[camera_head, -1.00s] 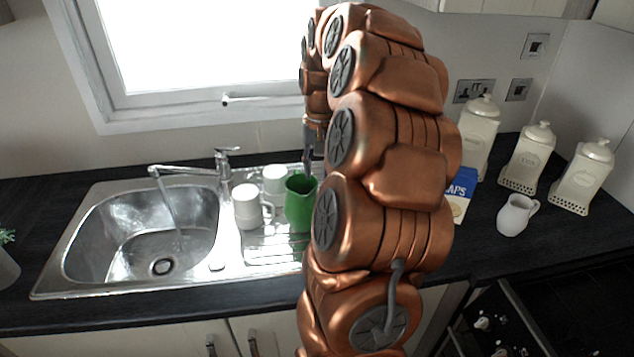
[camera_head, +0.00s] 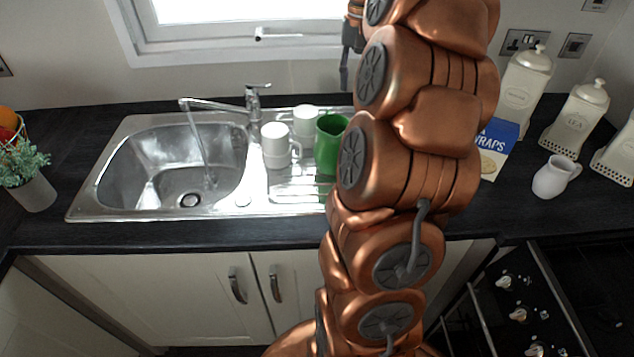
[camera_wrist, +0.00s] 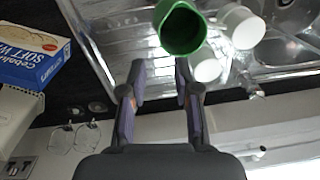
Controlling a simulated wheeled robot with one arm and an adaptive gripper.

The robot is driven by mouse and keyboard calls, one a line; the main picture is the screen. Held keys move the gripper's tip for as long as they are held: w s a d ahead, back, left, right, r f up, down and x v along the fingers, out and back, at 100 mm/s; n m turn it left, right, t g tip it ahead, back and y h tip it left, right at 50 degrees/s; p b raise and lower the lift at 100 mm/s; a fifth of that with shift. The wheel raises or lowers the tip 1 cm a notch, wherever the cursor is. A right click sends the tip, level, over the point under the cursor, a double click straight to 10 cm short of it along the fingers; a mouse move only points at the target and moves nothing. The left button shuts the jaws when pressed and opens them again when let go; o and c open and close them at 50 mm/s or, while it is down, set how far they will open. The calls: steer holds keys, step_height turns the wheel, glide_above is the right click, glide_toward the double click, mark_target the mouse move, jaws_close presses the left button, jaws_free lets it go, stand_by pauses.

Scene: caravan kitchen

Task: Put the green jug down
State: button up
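The green jug (camera_head: 330,145) stands upright on the ribbed drainboard of the steel sink, partly hidden by my arm in the head view. The wrist view shows it (camera_wrist: 181,30) from above, beyond the fingertips. My gripper (camera_wrist: 160,76) is open, with a clear gap between its two fingers and nothing in it. In the head view my gripper (camera_head: 346,72) is partly hidden by my arm and shows above and behind the jug, apart from it.
White mugs (camera_head: 277,146) stand close to the jug's left. The sink basin (camera_head: 172,175) has running water from the tap (camera_head: 253,100). A blue wraps box (camera_head: 496,150), a white pitcher (camera_head: 555,177) and lidded canisters (camera_head: 575,118) stand at the right. Counter between the box and pitcher is clear.

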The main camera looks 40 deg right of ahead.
steer(key=s+a+f+n, duration=0.1)
steer(key=a+f+n, duration=0.15)
steer(key=a, duration=0.75)
steer(key=s+a+f+n, duration=0.1)
steer(key=a+f+n, duration=0.15)
steer(key=a, duration=0.85)
steer(key=s+a+f+n+g, duration=0.1)
steer(key=s+a+f+n, duration=0.1)
steer(key=s+a+f, duration=0.3)
steer(key=s+a+f+n+g, duration=0.1)
steer(key=s+a+f+n, duration=0.1)
steer(key=s+a+f, duration=0.2)
steer(key=s+a, duration=0.3)
steer(key=s, duration=0.5)
steer(key=shift+f, duration=0.35)
steer(key=shift+c, duration=0.4)
